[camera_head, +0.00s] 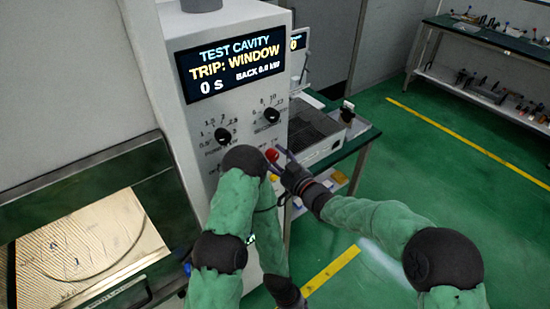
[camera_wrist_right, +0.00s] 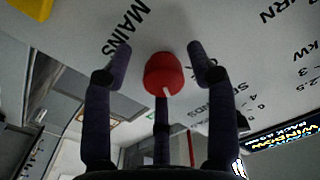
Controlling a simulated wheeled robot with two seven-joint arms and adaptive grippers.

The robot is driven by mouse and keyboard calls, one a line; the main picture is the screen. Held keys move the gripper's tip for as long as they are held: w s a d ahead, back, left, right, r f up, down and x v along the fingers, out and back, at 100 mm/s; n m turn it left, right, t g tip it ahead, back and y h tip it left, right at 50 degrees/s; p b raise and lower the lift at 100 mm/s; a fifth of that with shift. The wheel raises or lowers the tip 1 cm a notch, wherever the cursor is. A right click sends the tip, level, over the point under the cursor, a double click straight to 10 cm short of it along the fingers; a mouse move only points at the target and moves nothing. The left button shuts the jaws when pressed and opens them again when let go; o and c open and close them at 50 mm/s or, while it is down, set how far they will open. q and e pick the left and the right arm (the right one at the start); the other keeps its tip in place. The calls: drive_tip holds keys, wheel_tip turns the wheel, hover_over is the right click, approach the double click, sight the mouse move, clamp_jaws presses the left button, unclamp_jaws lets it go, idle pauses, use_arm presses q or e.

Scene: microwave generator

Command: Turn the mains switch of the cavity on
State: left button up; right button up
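The mains switch is a red knob (camera_head: 272,155) low on the test cavity's pale front panel. In the right wrist view the red knob (camera_wrist_right: 165,73) has a white pointer mark and the word MAINS (camera_wrist_right: 124,28) printed beside it. My right gripper (camera_head: 281,160) is at the panel; in its wrist view its dark purple fingers (camera_wrist_right: 161,65) stand apart on both sides of the knob, with visible gaps, and a further finger shows below. My left arm (camera_head: 240,210) bends in front of the panel and partly hides it; its gripper is not visible.
The display (camera_head: 230,65) reads TEST CAVITY, TRIP: WINDOW, 0 s, BACK 0.0 kW. Two black dials (camera_head: 222,135) and (camera_head: 271,115) sit above the knob. An open chamber with a ribbed plate (camera_head: 90,240) is at left. A green bench (camera_head: 340,145) stands behind right.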

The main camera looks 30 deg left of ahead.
drive_tip(key=shift+d+r, duration=0.1)
drive_tip(key=shift+r, duration=0.05)
drive_tip(key=shift+s+d, duration=0.1)
drive_tip(key=shift+d, duration=0.15)
drive_tip(key=v, duration=1.1)
drive_tip(key=shift+d, duration=0.1)
